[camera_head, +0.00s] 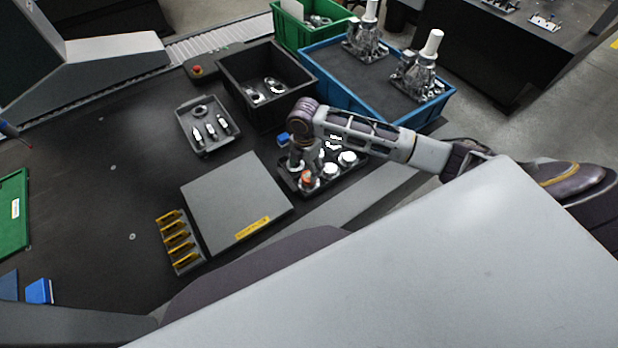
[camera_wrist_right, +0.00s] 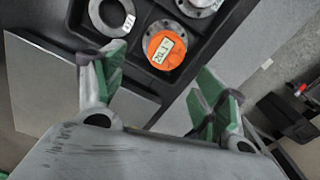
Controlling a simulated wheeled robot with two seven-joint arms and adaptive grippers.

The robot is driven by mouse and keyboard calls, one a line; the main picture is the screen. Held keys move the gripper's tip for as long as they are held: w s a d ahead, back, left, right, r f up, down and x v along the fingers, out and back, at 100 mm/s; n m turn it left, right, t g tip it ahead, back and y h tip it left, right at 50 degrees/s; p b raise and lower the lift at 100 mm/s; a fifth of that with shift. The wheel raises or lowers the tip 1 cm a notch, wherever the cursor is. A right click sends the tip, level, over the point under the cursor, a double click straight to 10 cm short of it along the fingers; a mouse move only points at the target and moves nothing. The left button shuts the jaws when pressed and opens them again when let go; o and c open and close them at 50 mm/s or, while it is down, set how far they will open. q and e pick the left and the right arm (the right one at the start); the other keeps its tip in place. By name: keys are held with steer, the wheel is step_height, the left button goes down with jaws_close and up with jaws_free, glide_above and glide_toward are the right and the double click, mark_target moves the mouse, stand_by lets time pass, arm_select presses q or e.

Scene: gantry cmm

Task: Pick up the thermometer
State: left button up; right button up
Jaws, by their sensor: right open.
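The thermometer (camera_head: 306,178) is a small round orange piece. In the right wrist view, the thermometer (camera_wrist_right: 163,48) has a pale label or display reading about 20.1. It sits in a compartment of a black tray (camera_wrist_right: 183,84) beside silver rings. The tray (camera_head: 340,180) also shows in the head view. My right gripper (camera_head: 302,163) points down just above the thermometer's end of the tray. In the wrist view, the open fingers of my right gripper (camera_wrist_right: 152,72) stand either side of and short of the thermometer, with nothing between them. My left gripper is out of view.
A grey plate (camera_head: 235,200) lies left of the tray, with a rack of yellow-topped pieces (camera_head: 178,243) beside it. A black bin (camera_head: 262,85), a blue crate (camera_head: 378,90) and a grey tray of small parts (camera_head: 207,125) stand behind. The table's left middle is clear.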

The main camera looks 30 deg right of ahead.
mark_target(308, 176)
steer(key=shift+f, duration=0.6)
steer(key=shift+f, duration=0.1)
steer(key=shift+s+d+f, duration=0.1)
steer(key=shift+d+f, duration=0.15)
steer(key=shift+f, duration=0.75)
steer(key=shift+s+d+f, duration=0.1)
steer(key=shift+d+f, duration=0.1)
steer(key=shift+f, duration=1.3)
steer(key=shift+c, duration=0.3)
steer(key=c, duration=1.2)
steer(key=shift+o, duration=0.2)
steer(key=shift+w, duration=0.1)
